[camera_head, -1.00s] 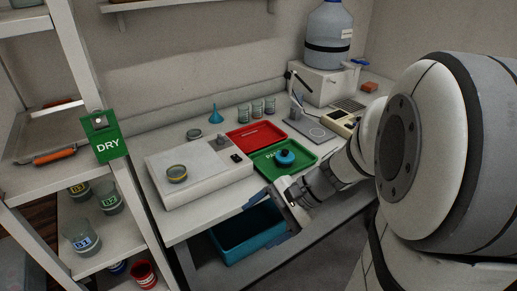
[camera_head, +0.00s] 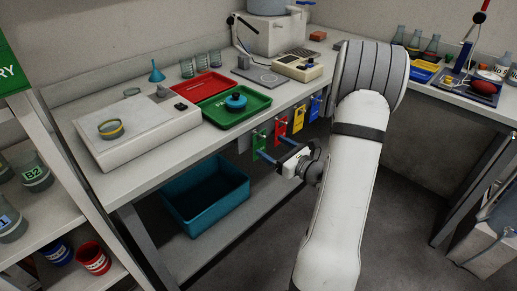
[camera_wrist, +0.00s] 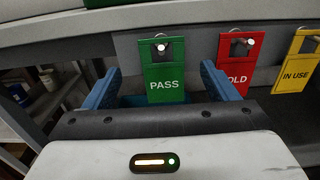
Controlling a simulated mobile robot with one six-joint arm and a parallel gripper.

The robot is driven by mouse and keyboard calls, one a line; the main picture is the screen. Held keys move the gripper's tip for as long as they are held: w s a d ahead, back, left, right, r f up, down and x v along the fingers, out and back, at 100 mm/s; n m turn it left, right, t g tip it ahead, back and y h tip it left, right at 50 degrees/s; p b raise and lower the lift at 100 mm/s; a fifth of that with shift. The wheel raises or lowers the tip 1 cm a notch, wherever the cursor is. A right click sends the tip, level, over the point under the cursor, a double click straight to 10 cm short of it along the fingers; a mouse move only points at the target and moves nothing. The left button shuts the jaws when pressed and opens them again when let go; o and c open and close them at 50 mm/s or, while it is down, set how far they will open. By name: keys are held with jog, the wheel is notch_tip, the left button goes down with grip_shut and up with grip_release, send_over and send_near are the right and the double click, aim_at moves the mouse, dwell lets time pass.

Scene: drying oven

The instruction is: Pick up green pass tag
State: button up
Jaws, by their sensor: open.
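The green pass tag (camera_head: 258,141) hangs on a peg at the front edge of the bench, the leftmost of a row of coloured tags. In the wrist view the green tag (camera_wrist: 165,84), lettered PASS, hangs upright and faces me, with a peg through its top. My gripper (camera_head: 274,149) is in front of it at about its height. In the wrist view its two blue fingers (camera_wrist: 160,88) are spread wide, one on each side of the tag, and nothing is held. I cannot tell how far the fingertips are from the tag.
A red tag (camera_head: 280,133), a yellow tag (camera_head: 298,119) and a blue tag (camera_head: 315,107) hang to the right. A green tray (camera_head: 257,108) and red tray (camera_head: 185,97) lie on the bench above. A teal bin (camera_head: 180,203) stands on the shelf below.

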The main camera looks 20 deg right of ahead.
aim_at(265, 142)
jog(key=x, duration=0.4)
jog(key=shift+w+f, duration=0.15)
jog(key=shift+w, duration=0.05)
jog(key=shift+c, duration=0.2)
jog(key=c, duration=1)
jog(key=shift+r, duration=0.7)
jog(key=p+v, duration=0.1)
jog(key=v, duration=1.7)
